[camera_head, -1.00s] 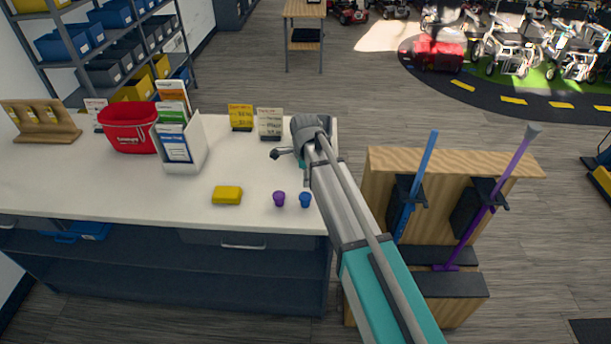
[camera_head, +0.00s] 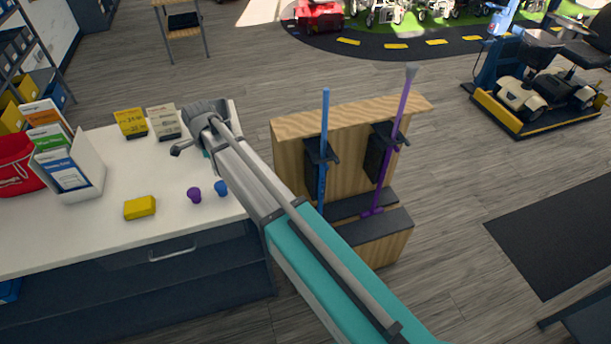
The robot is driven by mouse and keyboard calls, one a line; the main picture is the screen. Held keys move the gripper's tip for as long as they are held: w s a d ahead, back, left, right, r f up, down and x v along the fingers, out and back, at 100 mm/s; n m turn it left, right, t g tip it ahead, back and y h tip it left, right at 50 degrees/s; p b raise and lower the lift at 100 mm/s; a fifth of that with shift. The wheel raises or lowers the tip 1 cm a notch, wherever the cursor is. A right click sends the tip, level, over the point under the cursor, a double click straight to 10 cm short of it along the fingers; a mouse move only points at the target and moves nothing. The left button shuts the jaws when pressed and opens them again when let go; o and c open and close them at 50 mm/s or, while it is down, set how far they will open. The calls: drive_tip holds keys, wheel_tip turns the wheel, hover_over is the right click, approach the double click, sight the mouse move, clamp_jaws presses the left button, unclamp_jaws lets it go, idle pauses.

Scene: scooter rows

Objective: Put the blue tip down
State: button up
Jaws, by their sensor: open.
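The blue tip (camera_head: 221,188) stands on the white counter (camera_head: 140,180) near its right front corner, close to my arm. A purple tip (camera_head: 194,195) stands just left of it. My gripper (camera_head: 178,150) is at the far end of my arm, over the back right part of the counter; it is small in the view. It is open, and I see nothing held in it. The blue tip is apart from the gripper, nearer to the camera.
A yellow block (camera_head: 140,207) lies left of the tips. A brochure holder (camera_head: 75,185), a red pouch (camera_head: 18,165) and yellow and cream cards (camera_head: 130,122) stand on the counter. Right of my arm, a wooden stand (camera_head: 290,130) holds a blue stick (camera_head: 324,130) and a purple stick (camera_head: 400,115).

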drive_tip(key=s+d+n, duration=0.4)
drive_tip(key=d, duration=0.9)
drive_tip(key=s+d+n, duration=0.5)
drive_tip(key=d, duration=0.8)
drive_tip(key=s+d+n, duration=0.4)
drive_tip(key=s+d, duration=0.1)
drive_tip(key=d, duration=0.8)
drive_tip(key=shift+s+n, duration=0.15)
drive_tip(key=shift+n, duration=0.25)
drive_tip(key=shift+f, duration=0.1)
wheel_tip(320, 180, down, 3)
drive_tip(key=b, duration=0.3)
drive_tip(key=shift+a+f, duration=0.1)
drive_tip(key=shift+f, duration=0.1)
drive_tip(key=shift+o, duration=0.3)
